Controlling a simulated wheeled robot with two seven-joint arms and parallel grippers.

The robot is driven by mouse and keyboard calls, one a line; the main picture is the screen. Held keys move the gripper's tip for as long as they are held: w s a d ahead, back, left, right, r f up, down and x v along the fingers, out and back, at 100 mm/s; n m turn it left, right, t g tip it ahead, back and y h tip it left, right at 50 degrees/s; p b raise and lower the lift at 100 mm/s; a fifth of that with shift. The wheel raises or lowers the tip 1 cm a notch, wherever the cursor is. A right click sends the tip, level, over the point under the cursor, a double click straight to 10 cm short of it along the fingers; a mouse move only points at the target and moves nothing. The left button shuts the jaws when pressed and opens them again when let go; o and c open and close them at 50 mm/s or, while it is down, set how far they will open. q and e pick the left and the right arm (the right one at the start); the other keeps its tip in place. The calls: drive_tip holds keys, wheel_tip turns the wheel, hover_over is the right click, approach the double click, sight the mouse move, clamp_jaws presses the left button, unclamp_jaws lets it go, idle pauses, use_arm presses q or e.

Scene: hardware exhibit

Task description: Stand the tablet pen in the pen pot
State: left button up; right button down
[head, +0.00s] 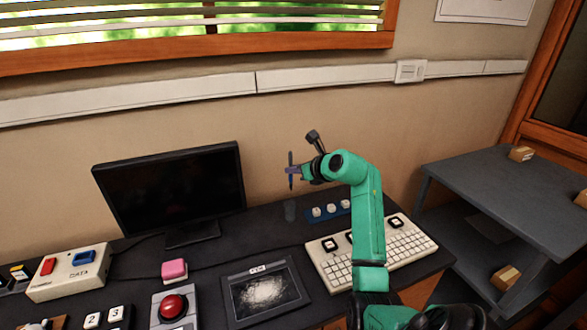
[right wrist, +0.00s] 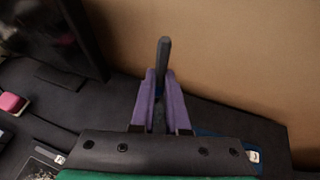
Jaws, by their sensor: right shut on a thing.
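My right gripper (head: 293,170) is shut on the tablet pen (head: 290,158), a thin dark stick held roughly upright above the back of the desk. The right wrist view shows the pen (right wrist: 163,60) between the purple fingers (right wrist: 158,98), its upper end standing out past them. The pot is not visible in the right wrist view. My left gripper is in neither view.
A monitor (head: 170,190) stands left of the pot. A blue strip with white knobs (head: 330,210) lies right of it, near a keyboard (head: 375,250). A graphics tablet (head: 264,292), a red button (head: 173,306) and a pink block (head: 174,270) lie in front.

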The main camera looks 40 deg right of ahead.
drive_tip(key=f+b, duration=0.2)
drive_tip(key=f, duration=0.1)
drive_tip(key=f+b, duration=0.2)
drive_tip(key=f, duration=0.1)
drive_tip(key=f+b, duration=0.2)
drive_tip(key=f, duration=0.1)
drive_tip(key=shift+w+f+b, duration=0.3)
drive_tip(key=shift+f+b, duration=0.1)
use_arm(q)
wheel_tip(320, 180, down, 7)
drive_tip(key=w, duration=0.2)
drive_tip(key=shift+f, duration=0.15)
use_arm(e)
drive_tip(key=c, duration=0.8)
unclamp_jaws()
drive_tip(key=shift+c, duration=0.2)
drive_tip(key=shift+r, duration=0.1)
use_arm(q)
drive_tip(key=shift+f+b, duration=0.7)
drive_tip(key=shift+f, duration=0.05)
use_arm(e)
drive_tip(key=v, duration=1.4)
drive_tip(key=shift+s, duration=0.2)
